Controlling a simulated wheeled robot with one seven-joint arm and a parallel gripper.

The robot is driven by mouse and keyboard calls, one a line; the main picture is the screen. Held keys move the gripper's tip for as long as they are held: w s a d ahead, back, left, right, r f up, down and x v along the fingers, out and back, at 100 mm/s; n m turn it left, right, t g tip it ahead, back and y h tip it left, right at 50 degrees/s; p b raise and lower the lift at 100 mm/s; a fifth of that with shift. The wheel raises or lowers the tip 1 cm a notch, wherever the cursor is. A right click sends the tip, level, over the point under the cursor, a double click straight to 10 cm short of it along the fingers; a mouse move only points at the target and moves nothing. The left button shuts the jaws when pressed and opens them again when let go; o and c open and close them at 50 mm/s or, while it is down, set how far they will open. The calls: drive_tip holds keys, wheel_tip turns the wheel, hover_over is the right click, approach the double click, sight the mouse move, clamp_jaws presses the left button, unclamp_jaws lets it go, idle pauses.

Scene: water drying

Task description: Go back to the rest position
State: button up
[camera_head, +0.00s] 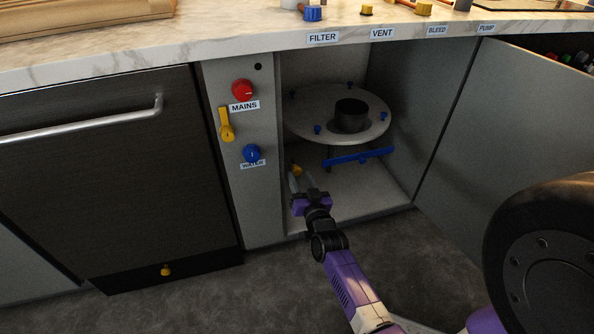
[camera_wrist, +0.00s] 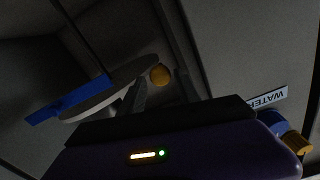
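My gripper (camera_head: 308,192) is low at the front of the open cabinet, near its floor and left inner wall. Its dark wrist and purple arm come in from the lower right. A small orange-yellow knob (camera_head: 296,170) shows just beyond the fingers; a similar orange ball shows in the wrist view (camera_wrist: 160,75). I cannot tell whether the gripper touches it.
A round white plate (camera_head: 310,112) with a dark pipe (camera_head: 350,115) and a blue bar (camera_head: 358,157) sits above the gripper. Left are the red MAINS knob (camera_head: 242,90), yellow lever (camera_head: 226,124) and blue WATER knob (camera_head: 252,153). The open door (camera_head: 510,140) stands right; floor in front is clear.

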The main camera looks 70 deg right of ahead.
drive_tip(key=shift+s+a, duration=0.2)
idle(0.5)
drive_tip(key=s+a+f+n+t+y, duration=0.1)
drive_tip(key=s+a+n+y, duration=0.15)
drive_tip(key=a, duration=0.95)
drive_tip(key=s+a+n+t+y, duration=0.2)
drive_tip(key=a+y, duration=0.1)
drive_tip(key=a, duration=0.8)
drive_tip(key=s+a+r+n+y, duration=0.3)
drive_tip(key=s+a, duration=0.4)
drive_tip(key=a, duration=0.3)
drive_tip(key=s+a+r+n+y, duration=0.5)
drive_tip(key=s+a+r, duration=0.3)
drive_tip(key=s+r, duration=0.25)
wheel_tip(320, 180, up, 29)
drive_tip(key=p, duration=2.9)
drive_tip(key=shift+w+r, duration=0.2)
drive_tip(key=shift+w, duration=0.1)
